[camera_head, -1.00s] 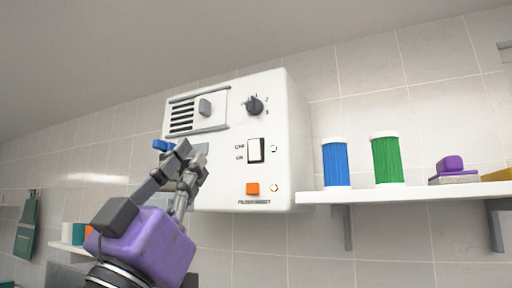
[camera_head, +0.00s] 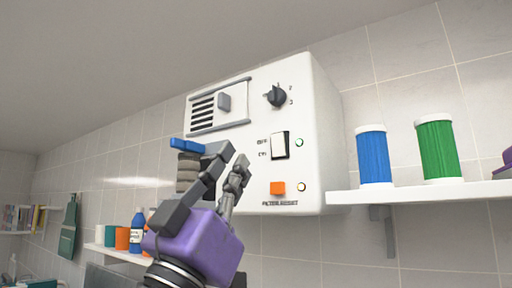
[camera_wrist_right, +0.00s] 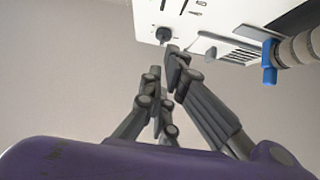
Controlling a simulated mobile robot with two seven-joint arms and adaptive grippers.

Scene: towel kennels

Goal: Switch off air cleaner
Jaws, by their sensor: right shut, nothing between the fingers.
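The air cleaner (camera_head: 319,120) is a white box on the tiled wall. Its front has a white rocker switch (camera_head: 280,146) marked OFF above and ON below. A dark dial (camera_head: 276,96) sits above the switch and an orange filter reset button (camera_head: 278,188) below it. My right gripper (camera_head: 233,157) is shut and empty, left of and slightly below the switch in the head view. In the right wrist view the gripper (camera_wrist_right: 178,62) is below the air cleaner (camera_wrist_right: 222,18) and its dial (camera_wrist_right: 163,34), apparently not touching.
A ribbed pipe (camera_head: 188,173) with a blue handle (camera_head: 187,146) is at the cleaner's lower left, close to my right gripper. A right shelf (camera_head: 420,193) holds blue (camera_head: 373,155) and green (camera_head: 438,150) containers. Bottles stand on a lower left shelf (camera_head: 112,249).

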